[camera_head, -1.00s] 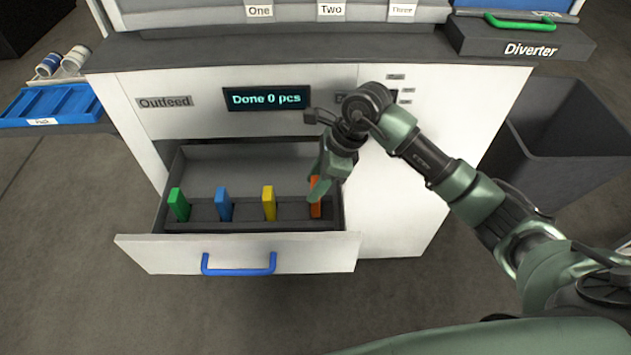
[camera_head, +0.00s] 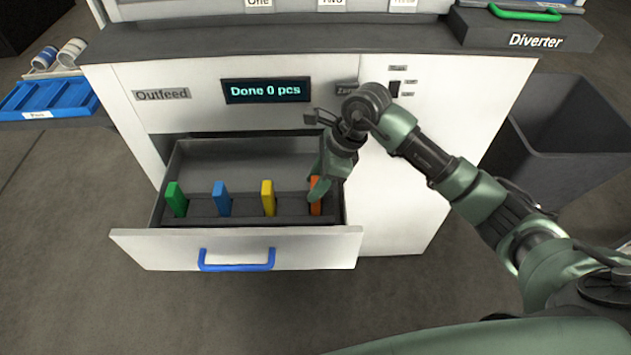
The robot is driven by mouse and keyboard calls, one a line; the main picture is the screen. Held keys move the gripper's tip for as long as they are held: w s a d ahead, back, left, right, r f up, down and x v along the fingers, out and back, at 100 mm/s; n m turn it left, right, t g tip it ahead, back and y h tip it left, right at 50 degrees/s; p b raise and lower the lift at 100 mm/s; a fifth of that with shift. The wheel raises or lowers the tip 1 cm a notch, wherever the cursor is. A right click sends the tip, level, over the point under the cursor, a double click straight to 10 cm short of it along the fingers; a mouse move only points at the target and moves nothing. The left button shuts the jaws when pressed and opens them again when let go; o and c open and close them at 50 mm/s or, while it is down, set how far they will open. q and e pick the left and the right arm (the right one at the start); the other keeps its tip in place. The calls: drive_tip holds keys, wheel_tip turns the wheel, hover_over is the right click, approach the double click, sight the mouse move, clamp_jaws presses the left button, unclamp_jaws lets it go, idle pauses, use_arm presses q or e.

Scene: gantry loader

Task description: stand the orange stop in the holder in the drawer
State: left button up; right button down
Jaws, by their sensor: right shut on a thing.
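The orange stop (camera_head: 315,207) is upright at the right end of the dark holder (camera_head: 245,211) in the open drawer (camera_head: 233,250). My right gripper (camera_head: 316,192) is shut on it from above and covers part of it. I cannot tell whether its lower end is fully seated in the holder. A green stop (camera_head: 176,200), a blue stop (camera_head: 222,199) and a yellow stop (camera_head: 268,198) stand in a row in the same holder, to the left. My left gripper is not in view.
The drawer front has a blue handle (camera_head: 237,261). Above the drawer is a display (camera_head: 266,91) reading "Done 0 pcs". A dark bin (camera_head: 570,130) stands at the right, and a blue tray (camera_head: 48,98) is at the left. The drawer's back part is empty.

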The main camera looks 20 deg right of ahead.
drive_tip(key=shift+f+b, duration=0.3)
drive_tip(key=shift+b, duration=0.05)
drive_tip(key=shift+d+f, duration=0.15)
drive_tip(key=shift+f, duration=0.05)
drive_tip(key=shift+b, duration=0.3)
drive_tip(key=c, duration=0.8)
unclamp_jaws()
drive_tip(key=shift+f, duration=0.1)
drive_tip(key=shift+o, duration=0.2)
